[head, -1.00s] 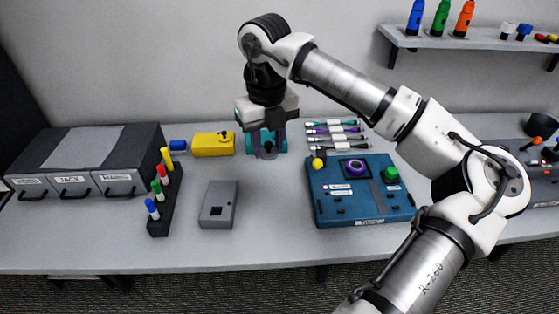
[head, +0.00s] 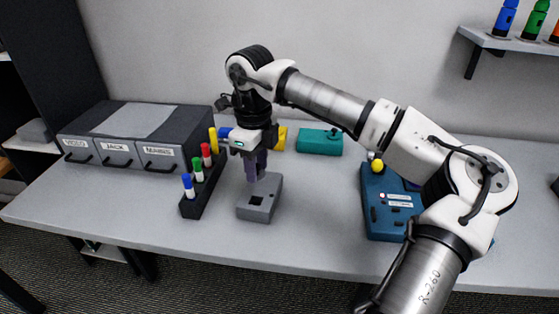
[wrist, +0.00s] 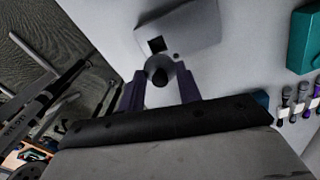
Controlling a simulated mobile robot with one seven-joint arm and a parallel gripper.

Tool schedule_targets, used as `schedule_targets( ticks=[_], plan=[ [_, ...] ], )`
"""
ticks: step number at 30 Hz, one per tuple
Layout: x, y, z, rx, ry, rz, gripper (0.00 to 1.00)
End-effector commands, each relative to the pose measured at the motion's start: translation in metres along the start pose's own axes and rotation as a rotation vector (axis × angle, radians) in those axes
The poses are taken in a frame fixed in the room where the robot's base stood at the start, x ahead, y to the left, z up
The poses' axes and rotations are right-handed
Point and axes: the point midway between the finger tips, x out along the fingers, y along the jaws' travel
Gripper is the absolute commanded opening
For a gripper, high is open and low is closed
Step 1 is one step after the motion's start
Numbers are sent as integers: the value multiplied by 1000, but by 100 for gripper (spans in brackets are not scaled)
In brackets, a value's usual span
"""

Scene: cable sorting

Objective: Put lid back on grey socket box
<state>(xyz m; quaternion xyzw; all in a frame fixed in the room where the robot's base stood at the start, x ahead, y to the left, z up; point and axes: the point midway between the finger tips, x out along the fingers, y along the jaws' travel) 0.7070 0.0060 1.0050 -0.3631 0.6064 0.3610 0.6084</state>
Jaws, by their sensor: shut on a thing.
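The grey socket box (head: 270,205) lies on the table in front of the drawer unit, with a small dark square opening in its top. It also shows at the top of the wrist view (wrist: 195,28), opening visible. My gripper (head: 256,172) points down over the box's far part. In the wrist view its purple fingers (wrist: 160,88) are shut on a small round grey piece with a dark centre (wrist: 160,70), apparently the lid. The piece appears close to the opening in that view. I cannot tell whether it touches the box. In the head view the fingers hide it.
A black rack (head: 204,190) with several coloured markers stands close left of the box. The grey drawer unit (head: 135,140) is behind left. A teal box (head: 319,142) and a yellow box (head: 281,139) are behind, a blue panel (head: 385,205) right. The table front is clear.

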Motion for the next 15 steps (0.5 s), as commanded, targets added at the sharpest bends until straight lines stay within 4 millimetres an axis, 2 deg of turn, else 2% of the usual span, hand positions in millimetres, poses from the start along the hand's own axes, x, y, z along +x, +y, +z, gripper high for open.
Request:
schedule_targets(
  ticks=[1, 4, 10, 15],
  plan=[
    [6, 1, 4, -25, 0, -1, 13],
    [9, 2, 7, -49, 0, -2, 13],
    [16, 3, 7, -53, 0, -1, 13],
    [30, 3, 7, -52, 0, -1, 13]
  ],
)
